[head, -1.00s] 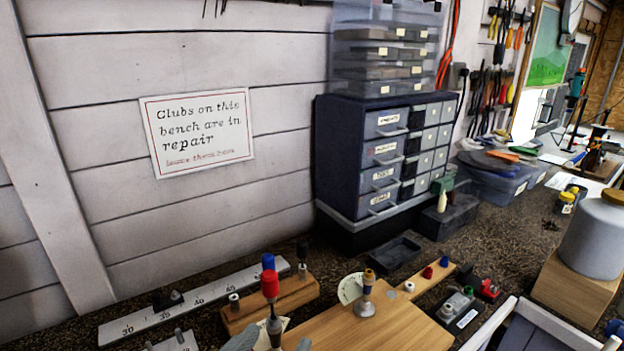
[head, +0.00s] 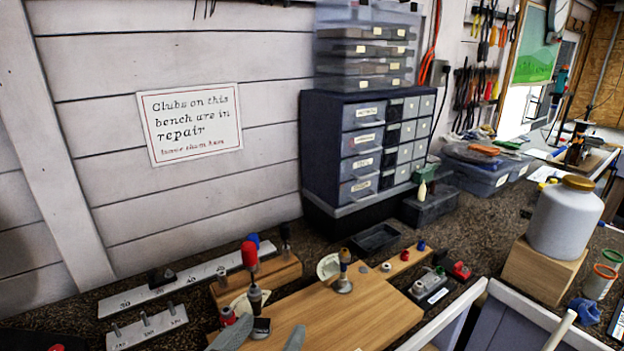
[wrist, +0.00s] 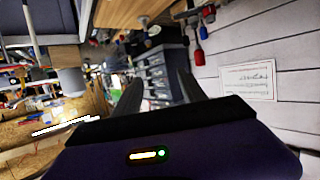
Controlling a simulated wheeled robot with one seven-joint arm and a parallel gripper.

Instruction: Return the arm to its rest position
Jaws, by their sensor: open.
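My gripper (wrist: 156,92) is open, with two dark fingers apart and nothing seen between them in the wrist view. In the head view its grey fingertips (head: 263,339) show at the bottom edge, in front of the wooden board (head: 370,310). The rest of my arm is out of the head view. In the head view the fingertips appear close to a red-handled tool (head: 250,258) that stands upright behind them. I cannot tell the height of the fingers above the bench.
A wooden block (head: 275,277) and a ruler (head: 150,293) lie on the bench (head: 470,225). A drawer cabinet (head: 365,150) stands at the back. A white jar (head: 563,222) on a wooden block is at right. A white-rimmed box (head: 540,315) fills the lower right.

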